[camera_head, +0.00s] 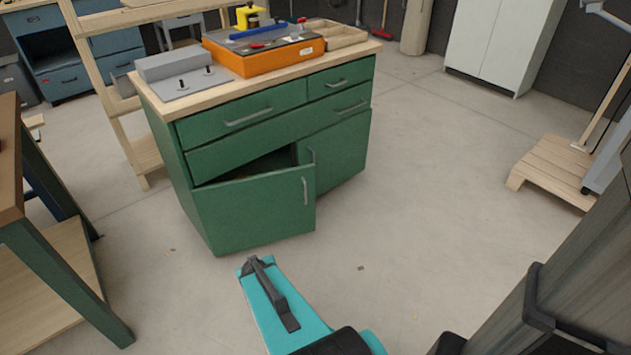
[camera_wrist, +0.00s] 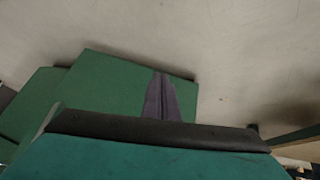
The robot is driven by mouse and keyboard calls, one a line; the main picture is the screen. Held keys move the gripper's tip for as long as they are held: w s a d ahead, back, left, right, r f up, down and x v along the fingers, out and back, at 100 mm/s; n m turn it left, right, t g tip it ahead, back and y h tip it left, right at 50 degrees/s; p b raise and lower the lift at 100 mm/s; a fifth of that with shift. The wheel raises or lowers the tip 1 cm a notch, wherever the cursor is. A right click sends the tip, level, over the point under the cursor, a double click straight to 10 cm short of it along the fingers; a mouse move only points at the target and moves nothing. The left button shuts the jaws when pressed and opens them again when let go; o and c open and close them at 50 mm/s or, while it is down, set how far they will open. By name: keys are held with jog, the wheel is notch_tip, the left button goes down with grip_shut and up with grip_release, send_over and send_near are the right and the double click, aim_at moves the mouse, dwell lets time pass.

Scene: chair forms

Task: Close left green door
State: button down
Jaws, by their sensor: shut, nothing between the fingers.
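The left green door (camera_head: 255,212) of the green cabinet (camera_head: 183,190) stands partly open. Its free right edge swings out toward me, and a dark gap shows above it. Its grey handle (camera_head: 305,191) is near that free edge. My gripper (camera_head: 250,264) is in front of and below the door in the head view, at the end of my teal arm. In the wrist view, my shut, empty fingers (camera_wrist: 162,97) overlap a green panel (camera_wrist: 110,82), likely this door. I cannot tell whether they touch it.
The right green door (camera_head: 340,155) and the drawers (camera_head: 245,115) look shut. An orange box (camera_head: 262,60) sits on the cabinet top. A workbench (camera_head: 65,290) stands at the left, a wooden pallet (camera_head: 555,170) at the right. The floor between is clear.

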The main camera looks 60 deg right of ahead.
jog(key=d+r+m+t+h+b, duration=0.2)
jog(key=d+r+t+b, duration=0.15)
jog(key=d, duration=0.85)
jog(key=s+d+r+t+h+b, duration=0.4)
jog(key=s+d+r+t+b, duration=0.1)
jog(key=s+d+r, duration=0.7)
jog(key=d+r+b, duration=0.1)
jog(key=d+r, duration=0.1)
jog(key=d, duration=0.2)
jog(key=shift+s, duration=0.3)
jog(key=shift+w+t+b, duration=0.1)
jog(key=shift+t+b, duration=0.15)
jog(key=shift+b, duration=0.1)
jog(key=b, duration=0.5)
send_near(313, 170)
jog(key=x, duration=0.4)
jog(key=shift+w+d+f, duration=0.1)
jog(key=shift+w, duration=0.1)
jog(key=shift+b+x, duration=0.35)
jog(key=shift+x, duration=0.6)
